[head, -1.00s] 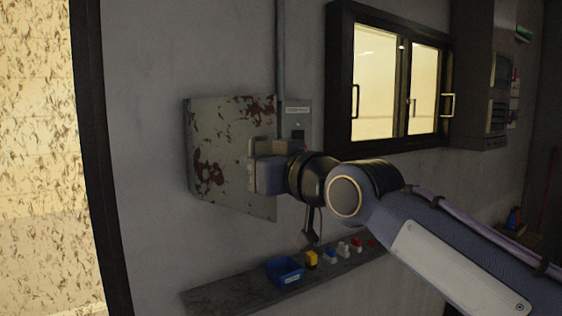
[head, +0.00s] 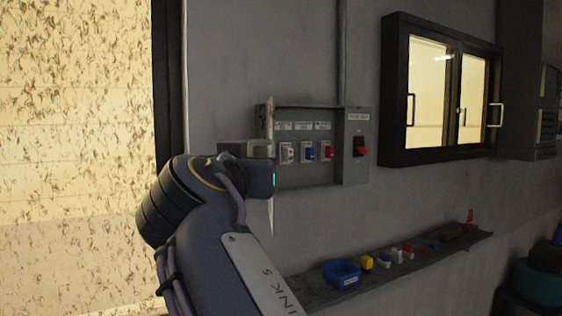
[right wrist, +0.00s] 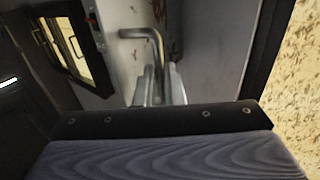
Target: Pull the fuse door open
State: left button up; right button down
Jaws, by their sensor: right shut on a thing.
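The fuse door (head: 270,120) stands swung out from the wall, seen nearly edge-on in the head view. The fuse box (head: 340,115) behind it shows its inside, with a white fuse (head: 287,153), a blue fuse (head: 309,152) and a red fuse (head: 327,151). My right gripper (right wrist: 160,92) is shut on the door's bent metal handle (right wrist: 152,42). In the head view the gripper is at the left of the door, with its fingertips partly hidden. My left gripper is not in view.
A red switch (head: 360,146) is right of the fuses. A shelf (head: 315,288) below holds a blue bin (head: 342,272) and several small coloured fuses. A framed window (head: 430,95) is at upper right. A doorway with a bright, speckled surface (head: 70,150) is at left.

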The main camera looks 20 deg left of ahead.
jog(key=a, duration=0.1)
jog(key=a+p, duration=0.1)
jog(key=a, duration=0.1)
jog(key=shift+s, duration=0.25)
jog(key=shift+d, duration=0.1)
jog(key=c, duration=1.5)
grip_release()
jog(key=shift+w, duration=0.2)
jog(key=shift+s, duration=0.1)
